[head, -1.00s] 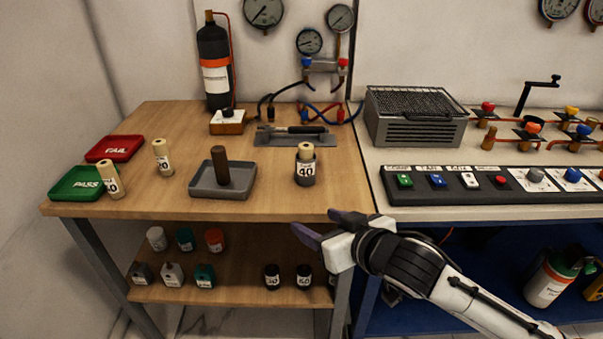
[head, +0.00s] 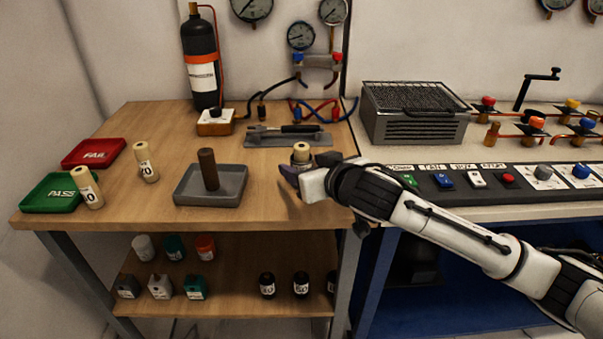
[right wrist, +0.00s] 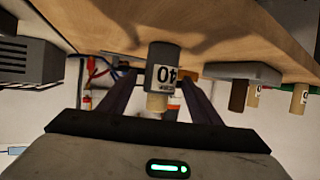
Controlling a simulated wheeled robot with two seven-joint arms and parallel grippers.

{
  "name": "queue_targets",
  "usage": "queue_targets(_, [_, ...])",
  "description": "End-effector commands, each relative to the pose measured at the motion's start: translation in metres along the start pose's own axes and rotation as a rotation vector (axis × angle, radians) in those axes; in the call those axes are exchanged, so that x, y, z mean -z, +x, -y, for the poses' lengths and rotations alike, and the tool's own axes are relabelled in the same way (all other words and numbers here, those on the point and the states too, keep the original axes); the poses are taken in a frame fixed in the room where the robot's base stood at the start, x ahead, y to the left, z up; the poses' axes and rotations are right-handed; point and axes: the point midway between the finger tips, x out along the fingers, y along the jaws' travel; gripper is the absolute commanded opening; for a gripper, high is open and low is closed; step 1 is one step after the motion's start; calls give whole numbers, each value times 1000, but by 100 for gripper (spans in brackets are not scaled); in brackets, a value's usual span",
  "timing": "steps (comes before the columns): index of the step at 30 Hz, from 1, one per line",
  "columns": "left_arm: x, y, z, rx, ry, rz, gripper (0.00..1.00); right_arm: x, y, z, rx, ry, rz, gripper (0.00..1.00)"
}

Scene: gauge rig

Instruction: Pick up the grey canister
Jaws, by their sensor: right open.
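The grey canister (head: 301,162) stands upright near the right end of the wooden table, with a cream plug (head: 301,149) in its top. In the head view my right gripper (head: 291,178) is in front of it and hides most of its body. In the right wrist view the canister (right wrist: 164,62), with its "40" label, appears upside down between the two open fingers of the gripper (right wrist: 158,85). I see a gap on each side of it. I cannot tell how far the fingers reach around it. My left gripper is not in view.
A grey tray (head: 234,196) with a brown post (head: 208,170) stands left of the canister. A wrench (head: 265,130) lies on a grey mat behind it. Cream cylinders and red (head: 82,153) and green (head: 38,194) trays are farther left. A button panel (head: 455,180) is at right.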

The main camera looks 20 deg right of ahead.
Motion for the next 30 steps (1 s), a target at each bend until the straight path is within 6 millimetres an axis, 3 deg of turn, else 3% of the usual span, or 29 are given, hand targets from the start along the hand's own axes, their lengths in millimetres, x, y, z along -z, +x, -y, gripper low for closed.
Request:
queue_targets(4, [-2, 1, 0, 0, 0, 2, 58, -1, 17, 0, 0, 1, 1, 58])
queue_targets(13, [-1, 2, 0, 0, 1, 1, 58, 0, 21, 0, 1, 1, 0, 56])
queue_targets(22, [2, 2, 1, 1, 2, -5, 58, -1, 20, 0, 1, 0, 0, 7])
queue_targets(30, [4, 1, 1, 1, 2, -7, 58, 5, 19, 0, 1, 0, -4, 7])
